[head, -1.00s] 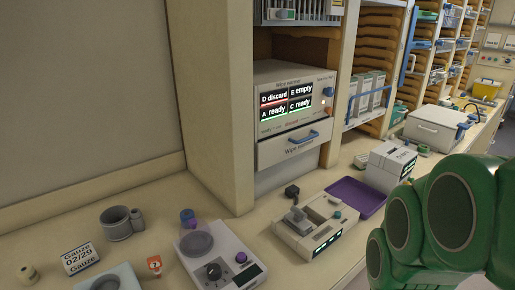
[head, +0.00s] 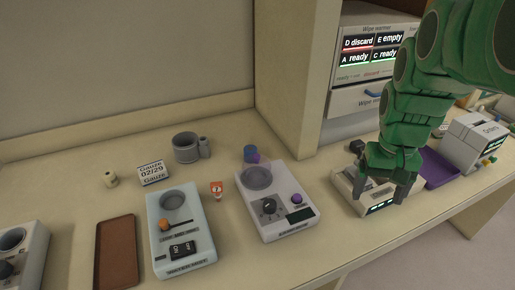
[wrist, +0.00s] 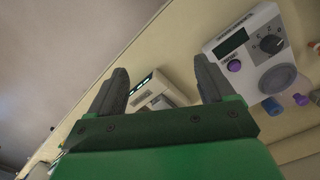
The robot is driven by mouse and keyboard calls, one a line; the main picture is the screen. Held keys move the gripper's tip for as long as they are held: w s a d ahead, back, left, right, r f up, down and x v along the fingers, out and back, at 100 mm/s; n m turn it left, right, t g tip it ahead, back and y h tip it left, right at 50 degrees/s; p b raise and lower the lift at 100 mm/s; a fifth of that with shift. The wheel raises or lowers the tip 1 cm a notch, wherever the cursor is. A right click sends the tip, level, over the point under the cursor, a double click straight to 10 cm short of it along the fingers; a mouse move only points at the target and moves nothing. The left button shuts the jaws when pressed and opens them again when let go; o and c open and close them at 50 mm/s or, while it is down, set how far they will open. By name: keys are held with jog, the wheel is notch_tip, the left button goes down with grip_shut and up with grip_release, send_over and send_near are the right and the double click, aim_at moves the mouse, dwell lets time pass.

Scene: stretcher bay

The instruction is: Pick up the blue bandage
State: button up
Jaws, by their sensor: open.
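A small blue roll (head: 250,153), which looks like the blue bandage, stands on the counter behind the white device with a round grey dish. The blue roll also shows at the right edge of the wrist view (wrist: 301,99).
The white dish device (head: 279,215) stands between the roll and the counter's front edge. A tall cabinet post (head: 291,80) rises behind right.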

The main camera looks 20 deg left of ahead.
jog(key=w+a+f+n, duration=0.1)
jog(key=w+a+n, duration=0.1)
jog(key=w+a, duration=0.65)
jog(key=n+t+y, duration=0.1)
jog(key=n+t, duration=0.1)
jog(key=n, duration=0.3)
send_over(250, 149)
jog(key=d, duration=0.1)
jog(key=f, duration=1)
jog(key=shift+s+d+f, duration=0.15)
jog(key=shift+s+f, duration=0.05)
jog(key=shift+s, duration=0.2)
jog(key=shift+a+f, duration=0.25)
jog(key=shift+f, duration=0.2)
jog(key=shift+w+a+f, duration=0.15)
jog(key=shift+w+f, duration=0.05)
jog(key=shift+f, duration=0.95)
jog(key=shift+w+a+f, duration=0.1)
jog(key=shift+w+f, duration=0.05)
jog(key=shift+f, duration=1.05)
jog(key=shift+w+a+f, duration=0.15)
jog(key=shift+w+f, duration=0.05)
jog(key=shift+f, duration=0.95)
jog(key=shift+c, duration=0.3)
jog(key=c, duration=1.1)
jog(key=shift+r, duration=0.1)
